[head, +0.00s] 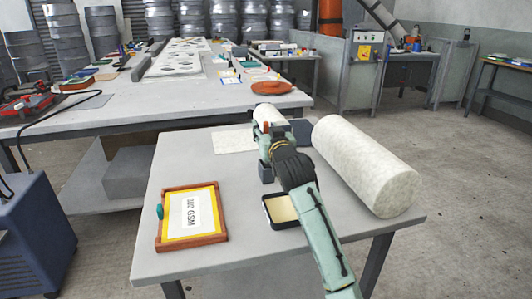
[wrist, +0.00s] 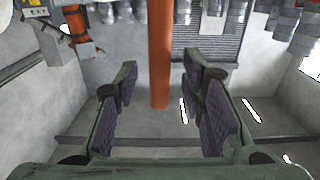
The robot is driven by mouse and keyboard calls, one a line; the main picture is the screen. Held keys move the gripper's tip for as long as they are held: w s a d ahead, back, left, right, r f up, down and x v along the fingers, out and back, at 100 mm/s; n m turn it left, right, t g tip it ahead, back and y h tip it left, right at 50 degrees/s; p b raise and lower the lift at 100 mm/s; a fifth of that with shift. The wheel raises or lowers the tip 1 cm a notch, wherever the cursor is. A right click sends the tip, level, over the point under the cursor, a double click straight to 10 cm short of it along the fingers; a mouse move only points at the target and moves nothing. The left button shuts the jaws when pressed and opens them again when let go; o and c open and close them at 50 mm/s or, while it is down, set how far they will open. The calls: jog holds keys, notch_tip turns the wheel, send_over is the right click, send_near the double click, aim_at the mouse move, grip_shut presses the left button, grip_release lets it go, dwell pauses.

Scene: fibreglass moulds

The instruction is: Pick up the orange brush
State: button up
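The orange brush (head: 267,126) shows in the head view as a short upright orange tip beside the fingers. In the wrist view an upright orange shaft (wrist: 160,50), which looks like its handle, stands in the gap with clear space on both sides. My gripper (head: 263,143) is at the far part of the small table, with its fingers around the brush. In the wrist view my gripper (wrist: 158,95) is open, its padded fingers apart and not touching the shaft. A dark grey block-like holder (head: 265,173) is below; the brush's lower part is hidden.
A large white roll (head: 368,168) lies close to the right of my arm. A dark tray (head: 281,210) is beneath the arm. A framed label (head: 192,215) lies at the front left. A smaller white roll (head: 268,113) is behind the gripper. A long worktable (head: 130,100) stands beyond.

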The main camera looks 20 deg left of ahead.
jog(key=shift+c, duration=0.2)
grip_shut()
dwell(0.4)
